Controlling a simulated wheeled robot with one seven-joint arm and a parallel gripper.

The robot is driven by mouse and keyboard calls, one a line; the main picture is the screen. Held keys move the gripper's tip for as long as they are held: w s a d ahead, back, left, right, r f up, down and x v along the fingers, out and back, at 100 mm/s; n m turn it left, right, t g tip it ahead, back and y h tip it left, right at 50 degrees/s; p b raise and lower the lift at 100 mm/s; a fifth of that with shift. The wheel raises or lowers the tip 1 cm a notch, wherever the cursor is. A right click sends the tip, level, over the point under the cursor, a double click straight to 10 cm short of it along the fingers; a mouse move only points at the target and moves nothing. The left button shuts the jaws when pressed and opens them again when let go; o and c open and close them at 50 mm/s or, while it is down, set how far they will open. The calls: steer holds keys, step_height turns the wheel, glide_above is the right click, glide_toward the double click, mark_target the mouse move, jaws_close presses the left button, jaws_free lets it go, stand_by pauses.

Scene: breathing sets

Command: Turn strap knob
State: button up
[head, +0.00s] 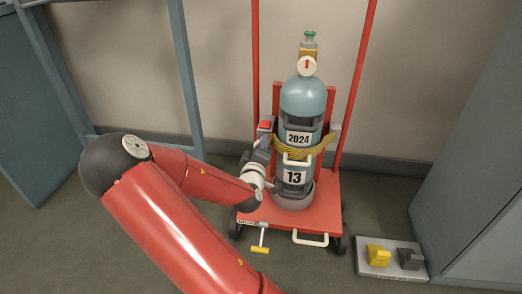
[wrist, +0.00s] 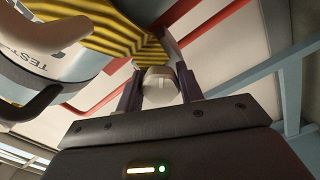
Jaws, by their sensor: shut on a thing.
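A blue-grey cylinder (head: 303,98) stands upright on a red trolley (head: 322,205), with plates reading 2024 and 13. A yellow and black striped strap (head: 290,151) runs around it; the strap (wrist: 95,30) also shows in the wrist view. My gripper (head: 264,150) is at the left side of the cylinder, at strap height. In the wrist view my gripper (wrist: 162,85) has its two fingers on either side of a pale strap knob (wrist: 160,84) and is shut on it. In the head view the knob is hidden by my gripper.
A red block (head: 265,125) sits on the trolley frame just above my gripper. A small T-handled tool (head: 261,240) is at the trolley's front left. A grey plate with yellow and dark blocks (head: 378,256) lies on the floor at right. Cabinets stand at both sides.

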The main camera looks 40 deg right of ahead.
steer(key=m+b, duration=0.1)
steer(key=m, duration=0.1)
steer(key=m+b, duration=0.2)
steer(key=m, duration=0.1)
steer(key=shift+f+m, duration=0.2)
steer(key=shift+m, duration=0.1)
steer(key=m+b, duration=0.1)
steer(key=m, duration=0.3)
steer(key=shift+r+m+b, duration=0.1)
steer(key=shift+m+b, duration=0.2)
steer(key=shift+a, duration=0.1)
steer(key=o, duration=1)
